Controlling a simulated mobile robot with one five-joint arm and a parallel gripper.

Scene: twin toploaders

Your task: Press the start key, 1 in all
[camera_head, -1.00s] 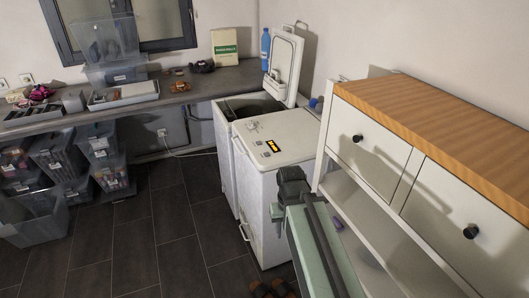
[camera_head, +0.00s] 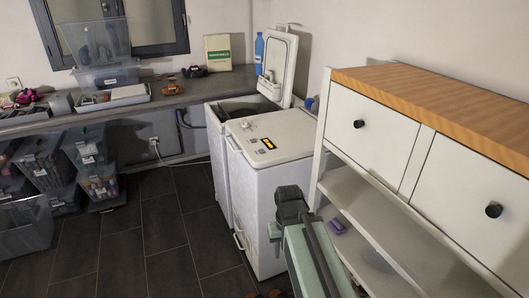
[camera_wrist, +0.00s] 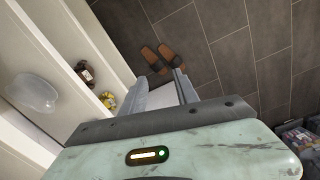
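Two white toploaders stand side by side by the right wall. The near toploader (camera_head: 270,190) has its lid shut. On its top are a small dark panel with a yellow display (camera_head: 268,143) and a knob-like part (camera_head: 246,125). Single keys are too small to tell apart. The far toploader (camera_head: 216,150) has its lid (camera_head: 279,65) raised. My gripper (camera_head: 278,228) is in front of the near toploader, below its top and apart from the panel. In the wrist view my gripper (camera_wrist: 160,88) has its fingers spread with nothing held between them.
A white shelf unit with drawers (camera_head: 375,145) and a wooden top (camera_head: 430,98) stands close on the right. A counter (camera_head: 190,90) runs along the back, with clear bins (camera_head: 85,150) below. Brown slippers (camera_wrist: 160,57) lie on the floor. The dark tiled floor (camera_head: 150,240) is open at left.

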